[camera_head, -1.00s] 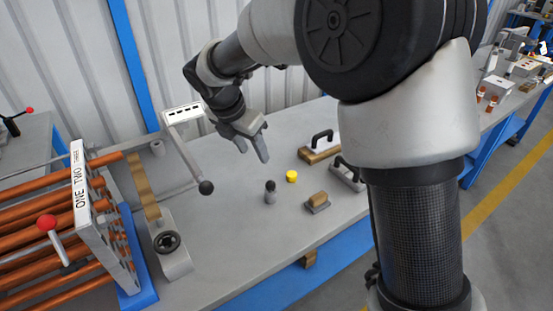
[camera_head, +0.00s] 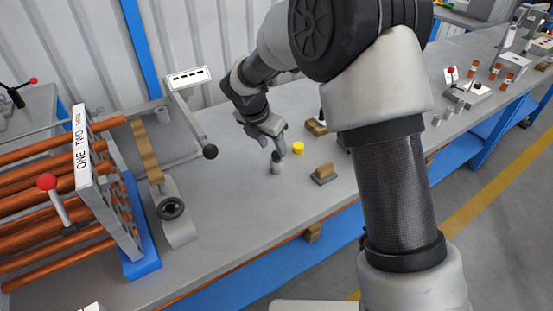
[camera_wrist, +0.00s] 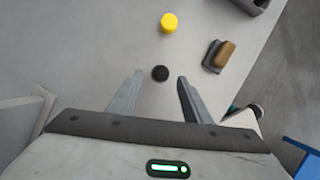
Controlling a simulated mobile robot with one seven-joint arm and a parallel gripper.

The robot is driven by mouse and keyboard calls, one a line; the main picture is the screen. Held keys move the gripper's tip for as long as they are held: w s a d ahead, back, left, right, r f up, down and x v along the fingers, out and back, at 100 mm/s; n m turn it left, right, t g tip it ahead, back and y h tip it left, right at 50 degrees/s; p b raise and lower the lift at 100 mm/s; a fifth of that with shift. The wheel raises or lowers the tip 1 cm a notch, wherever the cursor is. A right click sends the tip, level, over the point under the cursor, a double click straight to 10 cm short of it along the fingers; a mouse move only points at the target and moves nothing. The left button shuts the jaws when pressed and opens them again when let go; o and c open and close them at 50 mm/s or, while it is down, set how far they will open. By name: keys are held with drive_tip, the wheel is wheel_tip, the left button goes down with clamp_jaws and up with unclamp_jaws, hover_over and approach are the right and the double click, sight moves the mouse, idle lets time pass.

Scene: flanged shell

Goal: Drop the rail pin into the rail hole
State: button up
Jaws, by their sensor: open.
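The rail hole cannot be made out; a grey rail with a black ball end (camera_head: 210,151) is to the left.
A wood-topped block (camera_head: 324,174) lies further right. The copper-tube rack (camera_head: 95,190) and a grey fixture with a black knob (camera_head: 171,208) stand left.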

sight(276, 152)
drive_tip(key=x, duration=0.3)
drive_tip(key=shift+w+d+f+b, duration=0.1)
drive_tip(key=shift+d+f+b, duration=0.05)
drive_tip(key=shift+f+b, duration=0.2)
drive_tip(key=shift+r, duration=0.15)
clamp_jaws()
